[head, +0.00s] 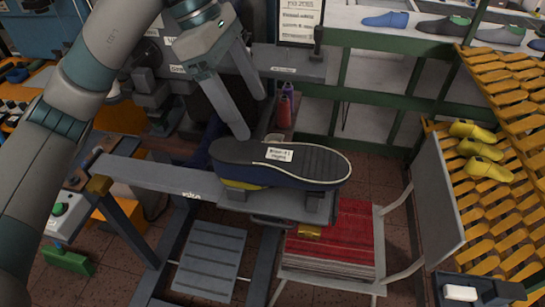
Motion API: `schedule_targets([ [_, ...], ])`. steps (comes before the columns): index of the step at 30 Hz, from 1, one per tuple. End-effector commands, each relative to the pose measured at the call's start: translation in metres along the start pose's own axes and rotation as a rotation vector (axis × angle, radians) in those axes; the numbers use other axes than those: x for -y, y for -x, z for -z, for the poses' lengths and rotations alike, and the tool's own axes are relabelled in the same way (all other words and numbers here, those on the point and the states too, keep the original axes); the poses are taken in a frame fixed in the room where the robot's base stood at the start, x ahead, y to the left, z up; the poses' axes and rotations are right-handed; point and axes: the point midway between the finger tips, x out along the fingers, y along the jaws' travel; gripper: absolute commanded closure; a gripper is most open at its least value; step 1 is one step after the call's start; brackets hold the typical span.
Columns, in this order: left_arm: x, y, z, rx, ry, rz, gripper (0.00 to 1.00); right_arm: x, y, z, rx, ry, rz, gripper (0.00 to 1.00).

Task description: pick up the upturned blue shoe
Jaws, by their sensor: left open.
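The upturned blue shoe (315,170) lies sole up on a grey stand (288,207) in the middle of the head view. Its sole is dark with a pale rim and carries a small white label, and a yellow part shows under its left end. My left gripper (250,118) comes in from the upper left, above the left part of the shoe. Its two fingers are apart with nothing between them. One fingertip appears close to the sole's top edge; I cannot tell whether it touches. My right gripper is not in view.
A chair (428,205) with a red stack (341,238) stands right of the stand. Yellow lasts (480,149) lie on an orange slatted rack at the right. Bottles (285,108) stand behind the shoe. More shoes (387,19) sit on the back shelf.

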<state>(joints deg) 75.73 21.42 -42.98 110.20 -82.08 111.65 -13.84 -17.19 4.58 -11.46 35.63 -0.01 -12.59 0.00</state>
Motion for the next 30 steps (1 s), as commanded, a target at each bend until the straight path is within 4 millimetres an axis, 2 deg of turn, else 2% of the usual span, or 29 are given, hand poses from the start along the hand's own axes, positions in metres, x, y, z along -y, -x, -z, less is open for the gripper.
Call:
schedule_targets([
  [11, 0.000, -0.001, 0.000, -0.002, 0.000, 0.000, 0.22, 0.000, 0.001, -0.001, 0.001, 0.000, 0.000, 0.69],
  [16, 0.000, -0.010, 0.000, -0.001, -0.001, 0.003, 0.22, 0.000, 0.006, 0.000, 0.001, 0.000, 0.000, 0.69],
  [20, 0.001, -0.026, -0.001, -0.002, -0.002, 0.005, 0.22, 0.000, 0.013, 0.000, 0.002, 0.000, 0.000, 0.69],
  [30, 0.001, -0.080, 0.000, -0.001, 0.000, 0.006, 0.22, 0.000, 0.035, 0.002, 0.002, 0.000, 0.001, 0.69],
])
